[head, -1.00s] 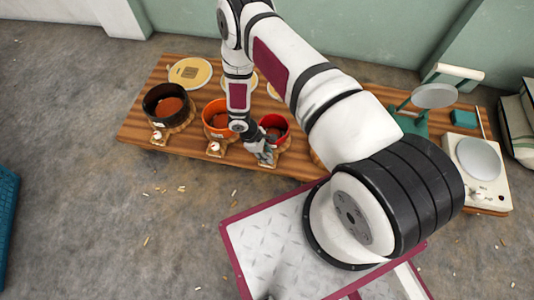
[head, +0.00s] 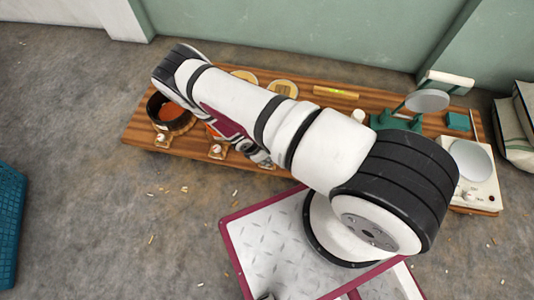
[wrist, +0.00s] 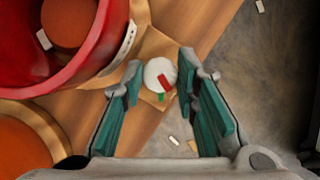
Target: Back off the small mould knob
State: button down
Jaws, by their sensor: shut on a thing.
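In the wrist view the white round knob (wrist: 160,75), with a red pointer stripe, sits on a wooden base beside the red mould (wrist: 115,45). A green mark lies just below it on the base. My gripper (wrist: 159,76) has its teal-padded fingers on either side of the knob and is shut on it. The red stripe points down and slightly right, near the green mark. In the head view my gripper (head: 260,157) is low at the bench's front edge, partly hidden, and my arm covers the red mould.
An orange mould (wrist: 22,145) is at lower left in the wrist view. In the head view a dark mould (head: 172,113) and its knob stand at the bench's left.

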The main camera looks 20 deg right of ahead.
jog(key=n+p, duration=0.1)
jog(key=p, duration=0.1)
jog(key=n+t+p, duration=0.1)
jog(key=n+p, duration=0.1)
jog(key=p, duration=0.1)
jog(key=shift+s+r+n+p, duration=0.2)
jog(key=shift+r+n+p, duration=0.05)
jog(key=shift+n+p, duration=0.1)
jog(key=shift+f+n+t+y+p, duration=0.25)
jog(key=shift+n+t+p, duration=0.4)
jog(key=shift+n, duration=0.6)
jog(key=n+t+b, duration=0.1)
jog(key=n+b, duration=0.1)
jog(key=shift+f+n+y, duration=0.15)
jog(key=shift+n+y, duration=0.15)
jog(key=shift+y, duration=0.05)
jog(key=n+b, duration=0.1)
jog(key=n, duration=0.1)
jog(key=n+t+y+b, duration=0.1)
jog(key=n+b, duration=0.1)
jog(key=n, duration=0.1)
jog(key=shift+d+y, duration=0.1)
jog(key=shift+y, duration=0.2)
jog(key=shift+n, duration=0.3)
jog(key=c, duration=1.6)
grip_release()
jog(key=shift+o, duration=0.2)
jog(key=shift+r, duration=0.2)
